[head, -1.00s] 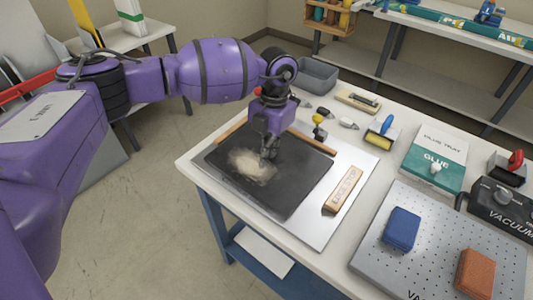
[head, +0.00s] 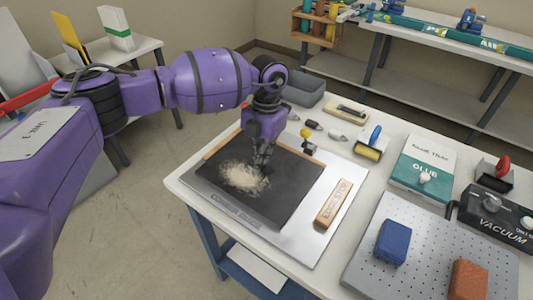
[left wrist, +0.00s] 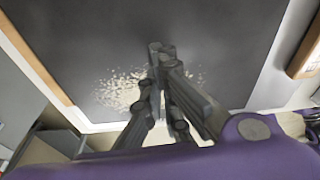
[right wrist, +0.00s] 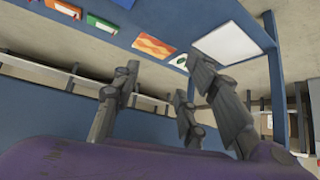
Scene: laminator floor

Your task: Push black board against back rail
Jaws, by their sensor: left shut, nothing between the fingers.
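The black board (head: 295,185) lies flat on a pale metal plate (head: 312,240), with a patch of pale dust (head: 240,177) on its left part. A wooden rail (head: 222,143) runs along the board's far edge, partly hidden behind my left gripper. In the left wrist view the rail (left wrist: 32,58) runs close along the board (left wrist: 215,40); I cannot tell if they touch all along. My left gripper (head: 262,168) is shut and empty, its tips down at the board near the dust. My right gripper (right wrist: 168,72) has its fingers apart, away from the board.
A wooden edge stop (head: 334,204) lies right of the board. Behind are a grey bin (head: 303,90) and a yellow roller (head: 368,152). To the right are a glue tray box (head: 425,165), a vacuum unit (head: 497,217) and a perforated plate (head: 400,275) with blue and orange blocks.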

